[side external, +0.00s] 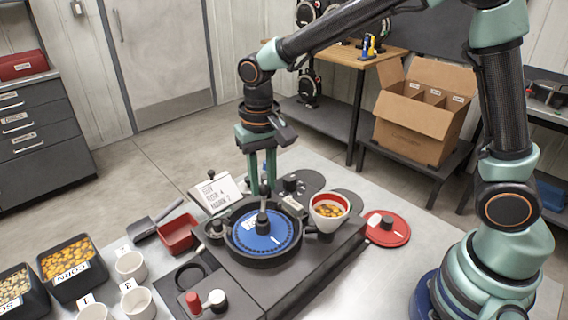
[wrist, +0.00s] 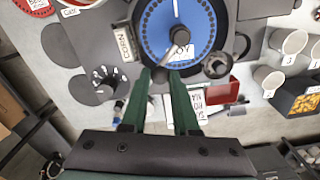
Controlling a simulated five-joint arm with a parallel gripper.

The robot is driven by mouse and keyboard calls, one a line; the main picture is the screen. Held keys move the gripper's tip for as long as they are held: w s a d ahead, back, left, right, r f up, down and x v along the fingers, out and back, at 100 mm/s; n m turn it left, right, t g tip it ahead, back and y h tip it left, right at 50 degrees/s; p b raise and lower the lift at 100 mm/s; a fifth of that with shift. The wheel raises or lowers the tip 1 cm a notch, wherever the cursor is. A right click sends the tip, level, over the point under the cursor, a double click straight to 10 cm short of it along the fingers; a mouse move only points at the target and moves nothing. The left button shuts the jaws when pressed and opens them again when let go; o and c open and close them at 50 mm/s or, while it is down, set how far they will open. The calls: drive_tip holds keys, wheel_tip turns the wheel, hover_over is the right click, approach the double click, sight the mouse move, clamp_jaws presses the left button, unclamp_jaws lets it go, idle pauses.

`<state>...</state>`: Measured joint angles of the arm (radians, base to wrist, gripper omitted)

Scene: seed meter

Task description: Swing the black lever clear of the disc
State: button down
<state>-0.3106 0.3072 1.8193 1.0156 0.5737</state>
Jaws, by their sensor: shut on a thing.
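The blue disc (side external: 275,236) sits in a round black housing on the dark seed meter. It also shows at the top of the wrist view (wrist: 160,38), with a white label and a ring of dark holes. My gripper (wrist: 160,76) points down at the disc's edge. Its green fingers are shut on the black lever (wrist: 160,72), whose grey end shows between the fingertips. In the side view my gripper (side external: 264,190) is behind the disc's black centre post (side external: 262,222). That post and the fingers hide most of the lever there.
A red bin (side external: 178,234), white cups (side external: 131,266) and black seed bins (side external: 68,268) are at left. A sign card (side external: 216,192) stands behind the meter.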

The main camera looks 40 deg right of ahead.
drive_tip(key=shift+w+a, duration=0.1)
drive_tip(key=shift+w, duration=0.05)
idle(0.6)
drive_tip(key=m, duration=0.1)
drive_tip(key=w+a+m, duration=0.1)
drive_tip(key=shift+w+r+m, duration=0.1)
drive_tip(key=shift+m, duration=0.3)
drive_tip(key=m, duration=0.1)
drive_tip(key=w+m, duration=0.1)
drive_tip(key=shift+w+a+m, duration=0.3)
drive_tip(key=shift+a, duration=0.05)
drive_tip(key=shift+w+a+m, duration=0.1)
drive_tip(key=shift+w+m, duration=0.8)
drive_tip(key=shift+m, duration=0.5)
drive_tip(key=shift+w+m, duration=0.85)
drive_tip(key=shift+m, duration=0.55)
drive_tip(key=c, duration=0.7)
unclamp_jaws()
drive_tip(key=shift+o, duration=0.2)
